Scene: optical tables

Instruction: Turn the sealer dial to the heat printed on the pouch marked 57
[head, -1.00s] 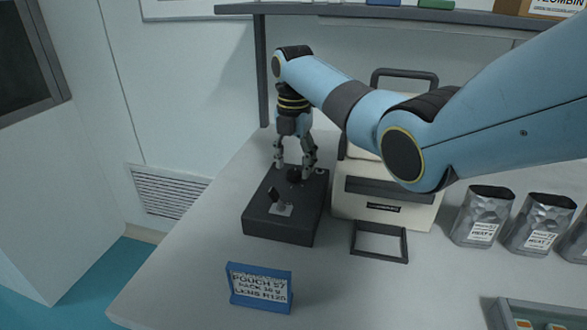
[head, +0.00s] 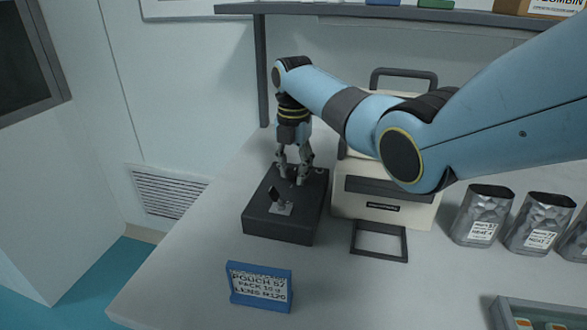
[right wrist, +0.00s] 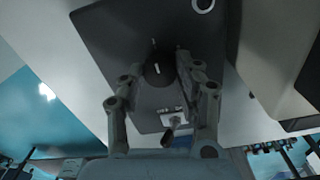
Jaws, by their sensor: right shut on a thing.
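The dark control box (head: 285,222) lies on the bench beside the cream sealer (head: 385,208). Its black round dial (right wrist: 158,72) with a white pointer line shows in the right wrist view. My right gripper (head: 294,178) points down over the back of the box and is shut on the dial, one finger on each side. Silvery pouches (head: 482,213) (head: 540,222) stand at the right, with labels that seem to read HEAT; their small print is too blurred to read surely. A blue-framed card (head: 260,288) in front reads POUCH 57. My left gripper is not in view.
A small lever switch (head: 277,198) stands up on the box in front of the dial. A dark frame (head: 379,257) lies in front of the sealer. A grey tray (head: 503,318) is at the lower right. A shelf (head: 350,11) runs above. The bench front is mostly clear.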

